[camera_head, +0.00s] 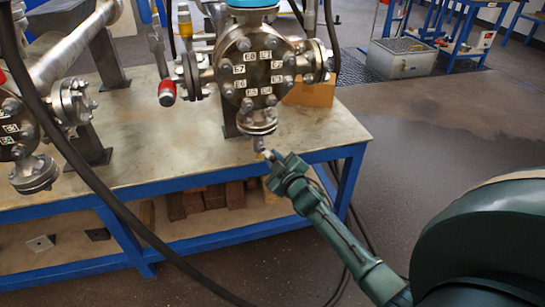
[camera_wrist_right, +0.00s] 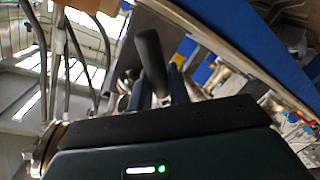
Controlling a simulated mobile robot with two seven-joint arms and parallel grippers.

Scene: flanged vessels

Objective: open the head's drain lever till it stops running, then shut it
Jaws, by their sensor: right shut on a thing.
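The vessel head (camera_head: 256,75) is a round steel flange with numbered labels around its bolts. A smaller flanged drain outlet (camera_head: 257,122) hangs below it, near the table's front edge. My right gripper (camera_head: 270,160) reaches up to just under this outlet and is shut on the drain lever. In the right wrist view the lever (camera_wrist_right: 150,58) is a dark, rounded handle standing between the two fingers of the gripper (camera_wrist_right: 158,90). In the head view the gripper mostly hides the lever. I cannot make out any running liquid. My left gripper is not in view.
The vessel stands on a blue-framed table (camera_head: 180,150) with bricks (camera_head: 190,203) on its lower shelf. A second flanged vessel (camera_head: 68,105) is at left. Dark hoses cross in front. A metal sink box (camera_head: 402,57) stands behind right. The floor at right is open, with a darker patch.

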